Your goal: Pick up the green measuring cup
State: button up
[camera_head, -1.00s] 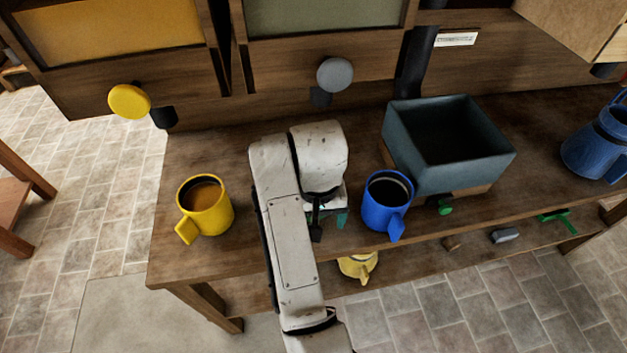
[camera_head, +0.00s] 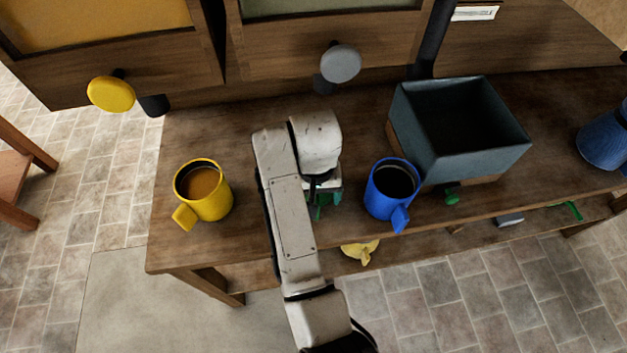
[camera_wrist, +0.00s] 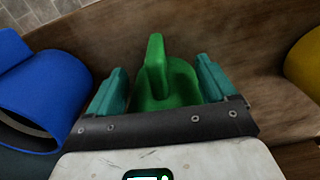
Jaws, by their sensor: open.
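The green measuring cup (camera_wrist: 179,84) is between the two teal fingers of my open gripper (camera_wrist: 165,84) in the wrist view, its upright handle pointing away from the palm. A gap shows on the right between cup and finger; on the left I cannot tell whether they touch. In the head view my gripper (camera_head: 325,199) is low over the bench, between the yellow mug and the blue mug. My arm hides most of the cup there.
A blue mug (camera_head: 386,200) stands close to the right of my gripper, a yellow mug (camera_head: 211,206) to the left. A blue-grey bin (camera_head: 461,160) and a blue jug (camera_head: 604,147) stand farther right. Drawer knobs, yellow (camera_head: 110,94) and grey (camera_head: 341,64), jut out behind.

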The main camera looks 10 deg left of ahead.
jog(key=shift+f, duration=1.1)
grip_shut()
